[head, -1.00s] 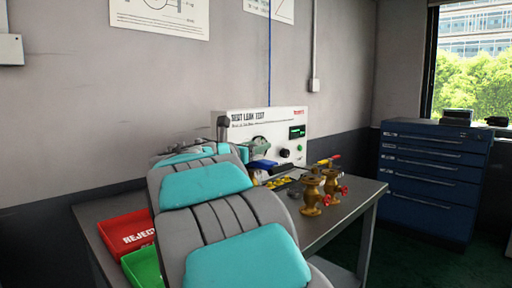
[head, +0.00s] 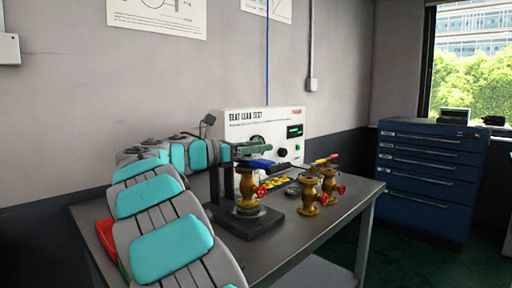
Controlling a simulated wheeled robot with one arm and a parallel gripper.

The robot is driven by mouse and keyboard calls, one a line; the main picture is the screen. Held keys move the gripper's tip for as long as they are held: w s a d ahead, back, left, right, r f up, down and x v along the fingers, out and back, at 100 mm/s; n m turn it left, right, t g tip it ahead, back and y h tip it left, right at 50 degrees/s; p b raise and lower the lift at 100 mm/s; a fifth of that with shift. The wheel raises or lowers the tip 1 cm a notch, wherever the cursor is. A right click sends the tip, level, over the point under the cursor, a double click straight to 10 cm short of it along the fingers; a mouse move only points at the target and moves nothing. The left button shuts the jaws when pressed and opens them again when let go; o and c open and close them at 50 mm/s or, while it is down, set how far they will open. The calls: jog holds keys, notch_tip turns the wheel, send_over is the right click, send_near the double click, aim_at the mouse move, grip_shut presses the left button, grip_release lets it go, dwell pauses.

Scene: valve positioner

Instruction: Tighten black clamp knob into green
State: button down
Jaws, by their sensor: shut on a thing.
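A brass valve (head: 247,188) stands upright on a black test stand (head: 262,225) on the bench, with a dark post at its left. A blue part (head: 259,163) lies at the valve's top. My arm reaches across from the left. My gripper (head: 262,148), small and dark green here, is shut at its end, just above the blue part. What lies between its fingers is too small to make out. The black clamp knob cannot be told apart there. Behind is the white SEAT LEAK TEST panel (head: 230,122) with a lit green display (head: 295,131) and a black knob (head: 282,153).
Two brass valves with red handwheels (head: 308,190) (head: 329,186) stand to the right of the stand. Yellow pieces (head: 275,182) lie behind. A red tray (head: 105,236) is partly hidden by my arm. The bench's front right is clear. A blue cabinet (head: 430,180) stands at right.

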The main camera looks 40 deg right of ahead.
jog(key=shift+s+a+m+g+y, duration=0.15)
jog(key=shift+m+g+y, duration=0.15)
jog(key=shift+m+g, duration=0.45)
jog(key=shift+s+d+m+g+y, duration=0.1)
jog(key=shift+m+g+y, duration=0.3)
jog(key=shift+g, duration=0.5)
jog(key=shift+s+a+m+g+y, duration=0.1)
jog(key=shift+s+m+g+y, duration=0.1)
jog(key=shift+m+g, duration=0.55)
jog(key=shift+g, duration=0.4)
jog(key=shift+c, duration=1.4)
grip_release()
